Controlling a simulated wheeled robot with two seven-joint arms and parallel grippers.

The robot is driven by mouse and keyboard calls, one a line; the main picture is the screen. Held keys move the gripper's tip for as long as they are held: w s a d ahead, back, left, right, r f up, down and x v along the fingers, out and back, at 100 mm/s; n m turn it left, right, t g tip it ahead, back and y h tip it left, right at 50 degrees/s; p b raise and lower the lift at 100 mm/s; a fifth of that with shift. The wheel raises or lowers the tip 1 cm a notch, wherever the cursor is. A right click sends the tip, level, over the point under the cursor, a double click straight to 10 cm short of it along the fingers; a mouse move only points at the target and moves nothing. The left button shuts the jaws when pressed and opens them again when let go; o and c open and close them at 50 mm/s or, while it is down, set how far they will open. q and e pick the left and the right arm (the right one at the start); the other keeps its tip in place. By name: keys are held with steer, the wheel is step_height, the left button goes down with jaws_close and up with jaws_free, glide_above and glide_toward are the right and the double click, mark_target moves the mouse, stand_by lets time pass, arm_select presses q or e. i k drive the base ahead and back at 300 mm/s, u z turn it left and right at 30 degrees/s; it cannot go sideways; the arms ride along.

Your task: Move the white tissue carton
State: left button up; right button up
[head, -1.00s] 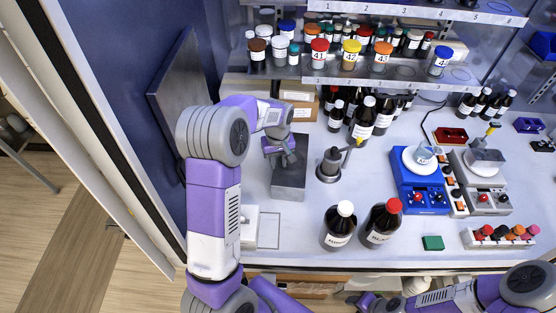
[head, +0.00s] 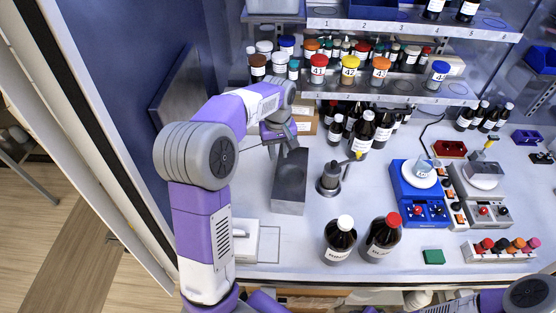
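A white carton (head: 246,241) sits at the front left of the bench, partly hidden behind my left arm; I take it to be the tissue carton. A thin outlined rectangle (head: 269,244) is marked on the bench right beside it. My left gripper (head: 280,153) is well behind the carton, over the far end of a grey metal block (head: 290,183). Its fingers look apart, with nothing between them. My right arm shows only at the bottom right edge, and its fingers are out of frame.
Two brown bottles, one white-capped (head: 340,238) and one red-capped (head: 382,237), stand at the front middle. A metal stand (head: 329,180) is right of the block. Brown boxes (head: 305,122) stand behind. Blue (head: 419,192) and grey devices are to the right.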

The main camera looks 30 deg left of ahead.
mark_target(239, 238)
steer(key=k, duration=1.5)
